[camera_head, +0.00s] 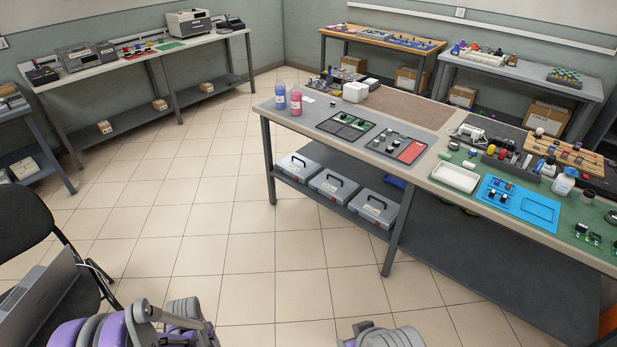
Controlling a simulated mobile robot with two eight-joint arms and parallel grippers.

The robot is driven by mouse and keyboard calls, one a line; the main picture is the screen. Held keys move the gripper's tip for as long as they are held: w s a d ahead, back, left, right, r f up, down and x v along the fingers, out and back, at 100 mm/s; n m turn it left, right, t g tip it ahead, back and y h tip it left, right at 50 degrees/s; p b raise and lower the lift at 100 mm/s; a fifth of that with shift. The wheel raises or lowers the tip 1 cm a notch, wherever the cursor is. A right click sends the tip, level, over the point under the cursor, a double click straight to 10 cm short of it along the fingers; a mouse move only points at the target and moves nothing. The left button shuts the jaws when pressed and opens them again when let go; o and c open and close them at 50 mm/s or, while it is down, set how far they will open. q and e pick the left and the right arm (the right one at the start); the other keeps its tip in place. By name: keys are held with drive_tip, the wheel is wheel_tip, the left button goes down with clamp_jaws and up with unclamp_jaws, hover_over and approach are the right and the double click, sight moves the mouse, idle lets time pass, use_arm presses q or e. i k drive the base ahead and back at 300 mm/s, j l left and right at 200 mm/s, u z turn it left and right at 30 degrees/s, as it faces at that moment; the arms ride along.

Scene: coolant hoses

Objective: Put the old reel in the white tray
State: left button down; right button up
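A white tray (457,177) lies on the front part of the long workbench, near its front edge, and looks empty. I cannot single out the old reel for certain. A small dark round thing (612,217) is cut off by the right picture edge on the green part of the bench. Only links of my two arms show along the bottom edge, well away from the bench. Neither gripper's fingers can be seen.
The long workbench (262,104) has a blue mat (538,209) right of the tray, with bottles and small parts behind. A black chair (22,225) stands at left. The tiled floor (235,235) between is clear.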

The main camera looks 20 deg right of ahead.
sight(455, 177)
drive_tip(key=l+z, duration=0.2)
drive_tip(key=z, duration=0.2)
drive_tip(key=i+l+z, duration=0.15)
drive_tip(key=z, duration=0.25)
drive_tip(key=i+l+z, duration=0.1)
drive_tip(key=l+z, duration=0.15)
drive_tip(key=z, duration=0.15)
drive_tip(key=i+l+z, duration=0.25)
drive_tip(key=i+l, duration=0.15)
drive_tip(key=i+l+z, duration=0.25)
drive_tip(key=i+l, duration=0.05)
drive_tip(key=i, duration=0.1)
